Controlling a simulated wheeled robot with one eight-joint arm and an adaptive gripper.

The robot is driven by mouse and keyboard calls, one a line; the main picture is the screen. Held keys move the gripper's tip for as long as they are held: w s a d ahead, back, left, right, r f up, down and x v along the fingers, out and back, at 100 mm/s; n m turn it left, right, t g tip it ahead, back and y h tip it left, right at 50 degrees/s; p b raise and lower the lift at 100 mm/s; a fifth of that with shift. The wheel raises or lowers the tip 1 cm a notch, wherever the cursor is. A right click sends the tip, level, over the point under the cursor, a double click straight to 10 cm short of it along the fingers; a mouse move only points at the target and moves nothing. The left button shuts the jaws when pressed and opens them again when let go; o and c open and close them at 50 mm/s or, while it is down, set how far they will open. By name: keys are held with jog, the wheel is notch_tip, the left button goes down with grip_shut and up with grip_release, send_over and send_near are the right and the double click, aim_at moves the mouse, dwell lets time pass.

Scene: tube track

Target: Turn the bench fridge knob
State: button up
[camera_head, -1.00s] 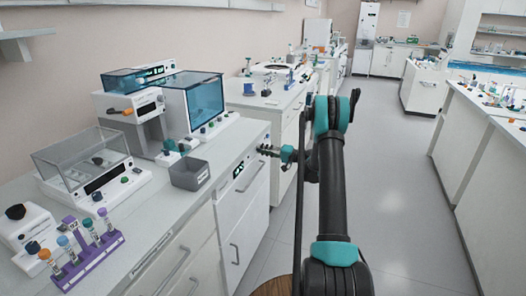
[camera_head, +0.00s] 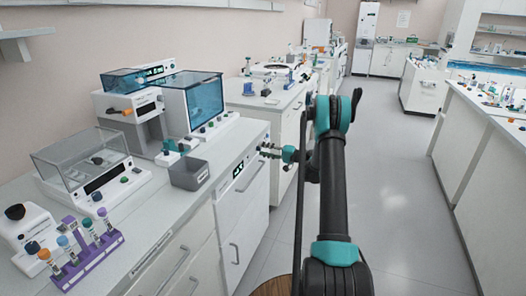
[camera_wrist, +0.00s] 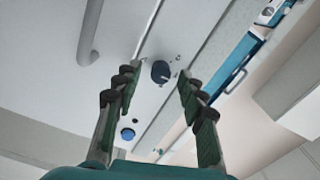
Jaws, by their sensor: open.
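The bench fridge (camera_head: 240,205) is the white unit under the left bench, with a dark display near its top and a grey handle on its door. In the wrist view, a round dark knob (camera_wrist: 160,72) with a pale pointer mark sits on the white front panel. My gripper (camera_wrist: 159,78) is open, with one finger on each side of the knob in this view and visible gaps between. I cannot tell how far the tips are from the panel. In the head view, my gripper (camera_head: 267,151) is by the fridge's upper front; the knob cannot be made out there.
A smaller blue knob or button (camera_wrist: 127,134) is on the same panel, near the left finger. The fridge's handle (camera_wrist: 90,35) is at upper left in the wrist view. The aisle floor (camera_head: 390,190) is clear.

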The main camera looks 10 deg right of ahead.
jog(key=v, duration=1.1)
jog(key=shift+s+d, duration=0.1)
